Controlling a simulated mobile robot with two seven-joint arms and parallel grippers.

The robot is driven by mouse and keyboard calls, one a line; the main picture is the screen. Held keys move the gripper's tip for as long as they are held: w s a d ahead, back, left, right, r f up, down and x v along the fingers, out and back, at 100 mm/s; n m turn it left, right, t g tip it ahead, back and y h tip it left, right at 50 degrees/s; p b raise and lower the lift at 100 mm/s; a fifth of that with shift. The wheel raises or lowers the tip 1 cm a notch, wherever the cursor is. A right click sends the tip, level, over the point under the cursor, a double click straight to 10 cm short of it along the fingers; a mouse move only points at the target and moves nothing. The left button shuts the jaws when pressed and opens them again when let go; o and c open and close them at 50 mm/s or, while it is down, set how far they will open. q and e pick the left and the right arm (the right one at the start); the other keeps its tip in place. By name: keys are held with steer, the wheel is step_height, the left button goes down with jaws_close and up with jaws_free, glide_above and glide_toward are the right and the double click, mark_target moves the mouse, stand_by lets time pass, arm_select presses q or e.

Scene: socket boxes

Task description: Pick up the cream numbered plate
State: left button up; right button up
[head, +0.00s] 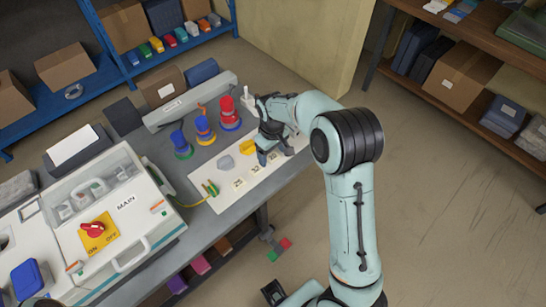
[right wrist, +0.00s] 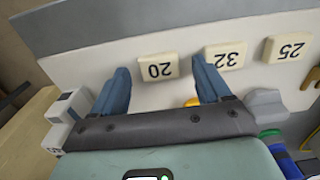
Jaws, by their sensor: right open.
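Several cream numbered plates lie in a row on the white mat (head: 208,203). In the right wrist view, the plate marked 20 (right wrist: 158,66) lies between and ahead of my fingers, the plate marked 32 (right wrist: 227,56) is right of it, and the plate marked 25 (right wrist: 287,48) is farther right. My right gripper (head: 274,154) is over the mat's right part, beside the row. Its fingers (right wrist: 163,82) are open, with nothing held. My left gripper cannot be made out.
A yellow piece (head: 247,147) and a grey piece (head: 226,162) lie on the mat. The MAIN switch box (head: 128,240) is at left. Floor is clear at right.

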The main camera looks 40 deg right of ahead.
steer(key=c, duration=1.2)
steer(key=shift+r, duration=0.1)
